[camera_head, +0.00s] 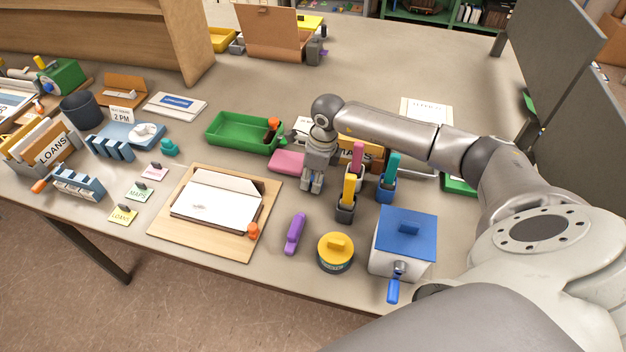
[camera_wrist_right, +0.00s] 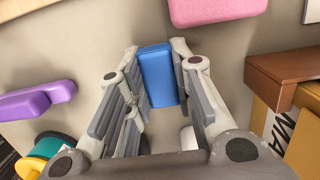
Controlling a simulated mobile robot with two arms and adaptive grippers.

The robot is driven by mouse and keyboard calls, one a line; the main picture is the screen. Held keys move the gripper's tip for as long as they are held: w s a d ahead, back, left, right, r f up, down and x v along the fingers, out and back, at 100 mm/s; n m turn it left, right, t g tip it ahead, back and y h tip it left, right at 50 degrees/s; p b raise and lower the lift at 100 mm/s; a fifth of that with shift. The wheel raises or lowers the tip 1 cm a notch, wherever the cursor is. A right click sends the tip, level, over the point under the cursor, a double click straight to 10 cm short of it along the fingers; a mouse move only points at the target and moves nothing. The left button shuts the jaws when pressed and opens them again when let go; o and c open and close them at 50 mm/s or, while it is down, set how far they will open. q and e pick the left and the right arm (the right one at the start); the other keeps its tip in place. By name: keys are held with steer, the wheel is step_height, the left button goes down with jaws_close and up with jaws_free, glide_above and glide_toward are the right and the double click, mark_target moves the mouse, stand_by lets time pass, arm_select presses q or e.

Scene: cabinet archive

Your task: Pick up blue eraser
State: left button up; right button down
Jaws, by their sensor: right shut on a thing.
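The blue eraser (camera_wrist_right: 158,78) is a small rectangular block between the two fingers of my right gripper (camera_wrist_right: 157,52) in the right wrist view. The fingers are shut on its two sides. In the head view my right gripper (camera_head: 313,186) points down at the middle of the desk, just right of a pink block (camera_head: 287,161). The eraser is hidden behind the fingers there. Whether it touches the desk cannot be told. My left gripper is not in view.
A purple object (camera_head: 295,233) and a yellow round container (camera_head: 335,252) lie nearer the front edge. Cups with coloured markers (camera_head: 346,206) stand close on the right. A blue-topped box (camera_head: 403,243) is at front right. A wooden board (camera_head: 175,222) lies left, a green tray (camera_head: 222,128) behind.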

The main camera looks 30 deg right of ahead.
steer(key=shift+r, duration=0.1)
steer(key=shift+w+r+b, duration=0.1)
steer(key=shift+r+b, duration=0.45)
steer(key=s+a+r+b, duration=0.5)
steer(key=s+a+r, duration=0.5)
steer(key=r, duration=0.1)
steer(key=shift+r, duration=0.4)
steer(key=c, duration=1.8)
jaws_free()
steer(key=c, duration=0.4)
steer(key=shift+o, duration=0.2)
steer(key=shift+w, duration=0.1)
